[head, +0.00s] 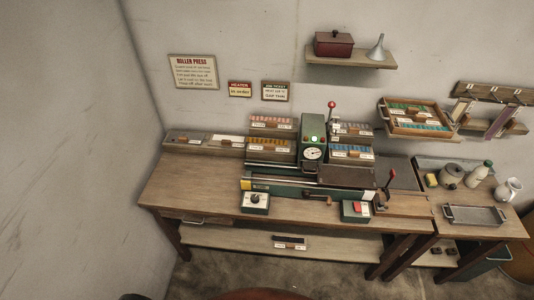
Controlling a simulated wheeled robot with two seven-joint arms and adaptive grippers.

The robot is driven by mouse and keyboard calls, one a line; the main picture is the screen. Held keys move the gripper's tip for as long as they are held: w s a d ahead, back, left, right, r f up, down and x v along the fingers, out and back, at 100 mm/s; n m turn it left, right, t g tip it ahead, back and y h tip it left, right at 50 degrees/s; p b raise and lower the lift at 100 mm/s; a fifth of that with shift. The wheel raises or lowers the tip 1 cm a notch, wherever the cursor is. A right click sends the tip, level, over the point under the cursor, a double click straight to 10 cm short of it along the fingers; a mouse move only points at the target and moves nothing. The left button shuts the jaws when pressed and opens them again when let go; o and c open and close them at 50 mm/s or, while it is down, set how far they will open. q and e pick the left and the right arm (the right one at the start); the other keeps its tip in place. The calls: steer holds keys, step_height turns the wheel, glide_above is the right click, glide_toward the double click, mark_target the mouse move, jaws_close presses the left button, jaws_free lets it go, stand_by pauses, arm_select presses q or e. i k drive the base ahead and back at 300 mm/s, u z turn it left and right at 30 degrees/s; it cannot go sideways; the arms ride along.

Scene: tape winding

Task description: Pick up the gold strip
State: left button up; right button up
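No single piece can be clearly made out as the gold strip at this distance. A tray of orange-gold pieces (266,143) sits on the workbench, left of the green press (313,140). A thin yellowish section (262,181) shows on the left part of the green machine bed in front of the press. Neither of my grippers is in view.
The wooden workbench (190,195) has bare room at its front left. A control box with a dial (255,202) and one with a red switch (356,210) stand along its front. A side table at right holds a metal tray (476,215), jars and a jug.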

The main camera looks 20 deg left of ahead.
mark_target(278, 146)
steer(key=z, duration=0.1)
steer(key=i, duration=1.05)
steer(key=u, duration=0.75)
